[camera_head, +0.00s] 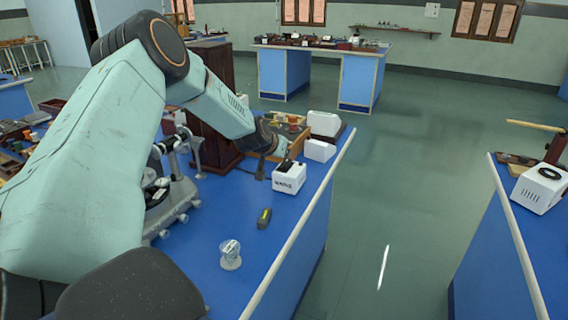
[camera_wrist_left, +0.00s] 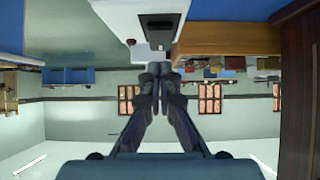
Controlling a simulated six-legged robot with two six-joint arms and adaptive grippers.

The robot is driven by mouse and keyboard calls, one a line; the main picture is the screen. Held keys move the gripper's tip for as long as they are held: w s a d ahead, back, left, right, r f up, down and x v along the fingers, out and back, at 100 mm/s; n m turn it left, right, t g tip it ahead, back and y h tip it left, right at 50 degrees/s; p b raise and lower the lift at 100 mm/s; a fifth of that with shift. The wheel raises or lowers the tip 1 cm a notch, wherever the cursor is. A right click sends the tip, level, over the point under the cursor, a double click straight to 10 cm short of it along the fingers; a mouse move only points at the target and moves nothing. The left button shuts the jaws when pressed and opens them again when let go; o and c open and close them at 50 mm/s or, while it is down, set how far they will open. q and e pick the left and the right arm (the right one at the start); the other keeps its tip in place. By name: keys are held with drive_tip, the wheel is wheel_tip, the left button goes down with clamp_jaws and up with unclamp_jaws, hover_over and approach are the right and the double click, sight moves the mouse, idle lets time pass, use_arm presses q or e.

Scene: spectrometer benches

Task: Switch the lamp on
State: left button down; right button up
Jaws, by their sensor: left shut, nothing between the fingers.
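A small white box (camera_head: 289,178) with dark lettering on its front stands on the blue bench; I cannot tell for sure whether it is the lamp or its supply. My right gripper is not in view.
White housings (camera_head: 323,123) and a wooden tray (camera_head: 290,130) of small items stand behind the box. A dark tester (camera_head: 264,218) and a small glass piece (camera_head: 230,254) lie nearer. A metal instrument (camera_head: 175,190) is under my left arm. The aisle on the right is clear.

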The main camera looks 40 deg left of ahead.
sight(287, 160)
use_arm(q)
drive_tip(key=shift+w+a+f+b, duration=0.1)
drive_tip(key=shift+w+f+b, duration=0.1)
drive_tip(key=shift+f, duration=0.25)
drive_tip(key=shift+w+f+b, duration=0.1)
drive_tip(key=shift+f+b, duration=0.1)
drive_tip(key=shift+f, duration=0.25)
drive_tip(key=shift+s+r, duration=0.2)
drive_tip(key=shift+r, duration=0.05)
drive_tip(key=shift+w+f, duration=0.2)
drive_tip(key=shift+f, duration=0.25)
drive_tip(key=shift+w+f, duration=0.1)
drive_tip(key=shift+w+a, duration=0.1)
drive_tip(key=shift+w, duration=0.1)
drive_tip(key=shift+w+a+r+b, duration=0.2)
drive_tip(key=shift+w+b, duration=0.4)
drive_tip(key=shift+s+r, duration=0.1)
drive_tip(key=shift+r, duration=0.05)
